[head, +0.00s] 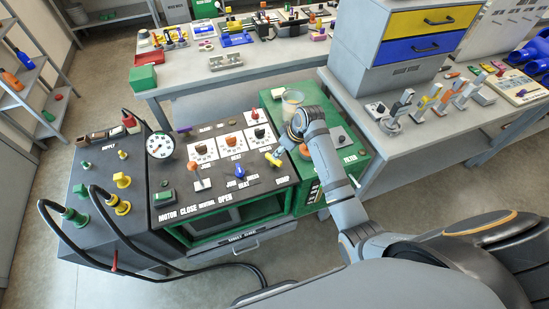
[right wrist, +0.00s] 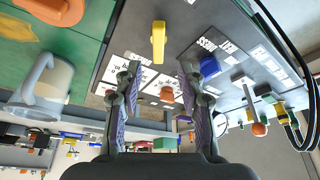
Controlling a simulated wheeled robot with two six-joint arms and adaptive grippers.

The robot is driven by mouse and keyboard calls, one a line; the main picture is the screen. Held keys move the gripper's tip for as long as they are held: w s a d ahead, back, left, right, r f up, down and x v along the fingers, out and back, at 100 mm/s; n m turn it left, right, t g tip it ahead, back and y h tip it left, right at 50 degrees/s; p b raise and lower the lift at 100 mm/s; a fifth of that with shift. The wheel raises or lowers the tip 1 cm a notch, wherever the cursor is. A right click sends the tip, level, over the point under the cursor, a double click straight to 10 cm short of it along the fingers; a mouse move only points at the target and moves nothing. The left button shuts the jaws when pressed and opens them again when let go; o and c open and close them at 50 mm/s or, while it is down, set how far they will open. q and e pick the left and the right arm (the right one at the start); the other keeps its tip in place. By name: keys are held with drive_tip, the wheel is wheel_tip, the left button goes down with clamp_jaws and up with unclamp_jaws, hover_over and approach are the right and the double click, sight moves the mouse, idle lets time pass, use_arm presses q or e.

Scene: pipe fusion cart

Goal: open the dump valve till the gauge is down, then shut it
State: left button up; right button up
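The yellow dump valve handle (head: 273,158) sits on the right side of the dark control panel, above the DUMP label. The round white gauge (head: 160,145) stands at the panel's upper left; its needle reading is too small to tell. My right arm reaches over the green part of the cart, with its gripper near the valve. In the right wrist view my right gripper (right wrist: 160,70) is open, its two fingers apart and empty. The yellow handle (right wrist: 158,42) shows ahead, between the finger lines, and seems untouched. My left gripper is not in view.
A blue knob (right wrist: 208,67) is close to the right finger in the wrist view. A clear cup (head: 291,104) stands on the green top (head: 335,120) beside my arm. Black hoses (head: 75,240) loop at the left. Workbenches stand behind and right.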

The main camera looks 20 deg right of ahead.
sight(278, 161)
drive_tip(key=x, duration=0.5)
drive_tip(key=shift+s+d+f, duration=0.1)
drive_tip(key=shift+d+f, duration=0.15)
drive_tip(key=shift+x, duration=1.05)
drive_tip(key=shift+w+a+f, duration=0.15)
drive_tip(key=shift+w+f, duration=0.05)
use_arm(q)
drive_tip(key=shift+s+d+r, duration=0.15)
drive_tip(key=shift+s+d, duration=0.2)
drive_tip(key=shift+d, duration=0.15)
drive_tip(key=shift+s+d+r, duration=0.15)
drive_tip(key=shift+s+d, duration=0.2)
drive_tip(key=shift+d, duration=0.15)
use_arm(e)
clamp_jaws()
